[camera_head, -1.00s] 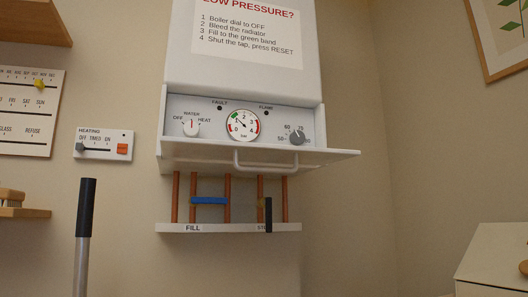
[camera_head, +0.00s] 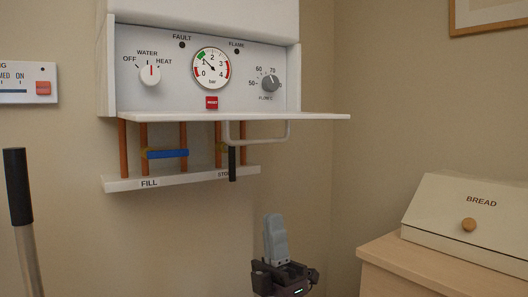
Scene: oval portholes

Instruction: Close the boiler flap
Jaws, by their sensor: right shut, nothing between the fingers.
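The boiler flap (camera_head: 315,116) is open. It sticks out level below the boiler's control panel (camera_head: 125,75) and shows nearly edge-on. Its pale bar handle (camera_head: 288,133) hangs under it. My right gripper (camera_head: 275,218) points up from the bottom of the picture, below the flap and handle and apart from both in the picture. Its fingers are together and empty. My left gripper is not in view.
Under the flap are copper pipes (camera_head: 123,150), a blue lever (camera_head: 168,154), a dark lever (camera_head: 232,163) and a white ledge (camera_head: 190,177). A bread box (camera_head: 450,218) stands on a wooden cabinet (camera_head: 385,262) at right. A black-gripped pole (camera_head: 18,190) stands at left.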

